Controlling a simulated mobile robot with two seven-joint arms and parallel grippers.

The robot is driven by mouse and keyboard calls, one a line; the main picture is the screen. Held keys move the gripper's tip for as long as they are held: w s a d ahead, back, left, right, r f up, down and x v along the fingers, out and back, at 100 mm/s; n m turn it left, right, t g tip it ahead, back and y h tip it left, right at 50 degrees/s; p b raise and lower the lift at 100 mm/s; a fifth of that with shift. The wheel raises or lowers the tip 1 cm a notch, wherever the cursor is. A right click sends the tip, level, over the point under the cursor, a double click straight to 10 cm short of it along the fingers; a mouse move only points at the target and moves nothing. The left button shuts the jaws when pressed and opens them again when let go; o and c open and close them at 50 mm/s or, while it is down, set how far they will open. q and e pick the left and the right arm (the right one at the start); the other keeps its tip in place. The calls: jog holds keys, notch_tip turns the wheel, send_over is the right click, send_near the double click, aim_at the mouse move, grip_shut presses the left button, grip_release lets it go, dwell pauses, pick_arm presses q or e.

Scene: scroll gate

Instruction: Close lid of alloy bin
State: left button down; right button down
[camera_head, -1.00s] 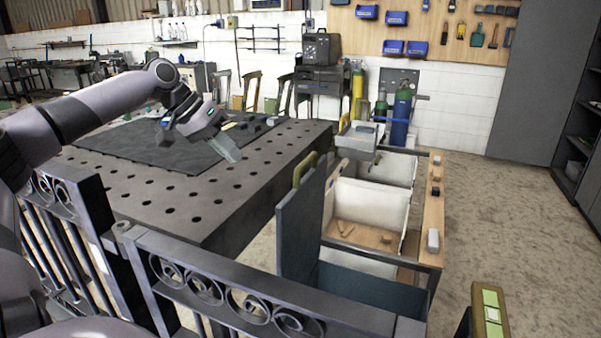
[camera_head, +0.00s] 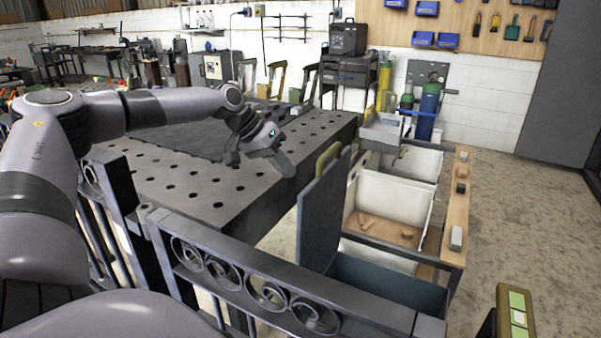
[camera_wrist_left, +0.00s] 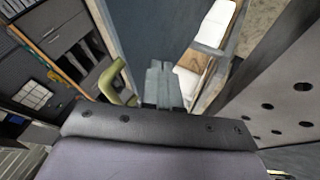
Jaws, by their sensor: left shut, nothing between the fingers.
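A dark blue-grey lid (camera_head: 322,222) stands upright at the left side of the nearest bin (camera_head: 390,290), which is open at the top. No readable label shows which bin is the alloy one. An olive handle (camera_head: 327,160) is at the lid's upper edge. My left gripper (camera_head: 287,168) is shut and empty, left of the raised lid and apart from it, over the edge of the perforated table. In the left wrist view, the closed fingers (camera_wrist_left: 165,84) point toward the lid panel (camera_wrist_left: 155,30), with the olive handle (camera_wrist_left: 118,82) beside them. My right gripper is not seen.
White open bins (camera_head: 390,200) stand behind the nearest bin in the same frame, with a wooden ledge (camera_head: 457,205) at right. A dark scrollwork railing (camera_head: 270,285) crosses in front. The perforated table (camera_head: 240,195) lies left.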

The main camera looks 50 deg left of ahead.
pick_arm(q)
jog(key=d, duration=0.1)
jog(key=w+d+p, duration=0.1)
jog(key=d, duration=0.2)
jog(key=shift+w+f, duration=0.2)
jog(key=shift+f, duration=0.05)
dwell(0.3)
